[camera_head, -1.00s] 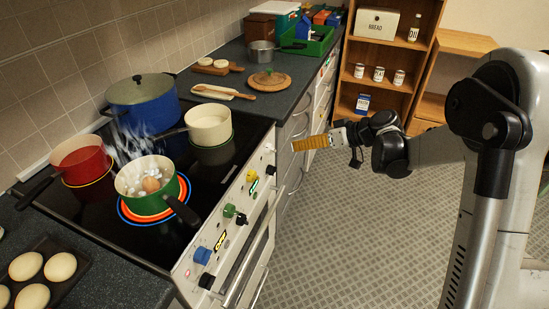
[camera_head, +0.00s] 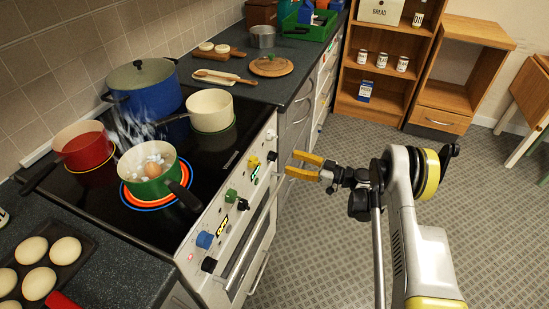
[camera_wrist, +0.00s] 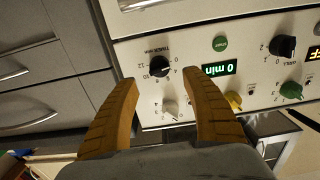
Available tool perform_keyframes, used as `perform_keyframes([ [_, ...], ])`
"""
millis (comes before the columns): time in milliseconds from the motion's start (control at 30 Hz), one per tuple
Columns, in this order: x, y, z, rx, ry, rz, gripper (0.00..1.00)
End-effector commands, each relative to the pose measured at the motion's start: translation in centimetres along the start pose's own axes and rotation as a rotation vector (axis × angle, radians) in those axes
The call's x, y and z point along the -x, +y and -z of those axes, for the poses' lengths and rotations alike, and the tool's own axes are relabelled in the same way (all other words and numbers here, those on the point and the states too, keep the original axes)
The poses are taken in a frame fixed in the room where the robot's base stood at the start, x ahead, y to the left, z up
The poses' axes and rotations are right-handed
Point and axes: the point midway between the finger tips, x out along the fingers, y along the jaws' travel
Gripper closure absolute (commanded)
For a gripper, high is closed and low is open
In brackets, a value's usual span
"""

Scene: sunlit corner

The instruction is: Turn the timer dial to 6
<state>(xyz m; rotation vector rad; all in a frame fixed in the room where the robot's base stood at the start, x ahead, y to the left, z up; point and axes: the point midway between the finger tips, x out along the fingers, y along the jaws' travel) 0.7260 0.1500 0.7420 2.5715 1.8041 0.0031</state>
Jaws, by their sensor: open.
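The timer dial (camera_wrist: 158,66) is a black knob on the stove's pale front panel, by the "TIMER MIN" label, upside down in the wrist view. A green display (camera_wrist: 219,69) beside it reads 0 min. In the head view the timer dial (camera_head: 272,156) is near the panel's far end. My gripper (camera_head: 292,163) has yellow fingers spread apart and empty, pointing at the panel from the right. In the wrist view my gripper (camera_wrist: 160,79) has one fingertip on either side of the dial's line of sight, apparently short of it. The dial's exact pointer reading is unclear.
A white knob (camera_wrist: 170,106), yellow knob (camera_wrist: 233,100) and green knob (camera_wrist: 290,90) are near the dial. Pots stand on the hob, including a steaming green pot (camera_head: 155,187) with eggs on a glowing ring. The oven handle (camera_head: 243,254) juts out below. The floor is clear.

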Motion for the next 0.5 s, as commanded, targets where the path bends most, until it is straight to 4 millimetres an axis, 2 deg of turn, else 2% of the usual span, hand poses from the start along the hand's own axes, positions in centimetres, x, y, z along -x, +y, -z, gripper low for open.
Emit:
perform_keyframes([
  [33, -1.2, -0.1, -0.1, 0.0, 0.0, 0.003, 0.44],
  [200, -4.4, -0.1, -0.1, -0.001, -0.001, 0.002, 0.44],
  [333, -6.1, 0.0, -0.2, -0.001, -0.001, 0.001, 0.44],
  [500, -7.0, 0.0, -0.1, -0.001, -0.001, -0.001, 0.44],
])
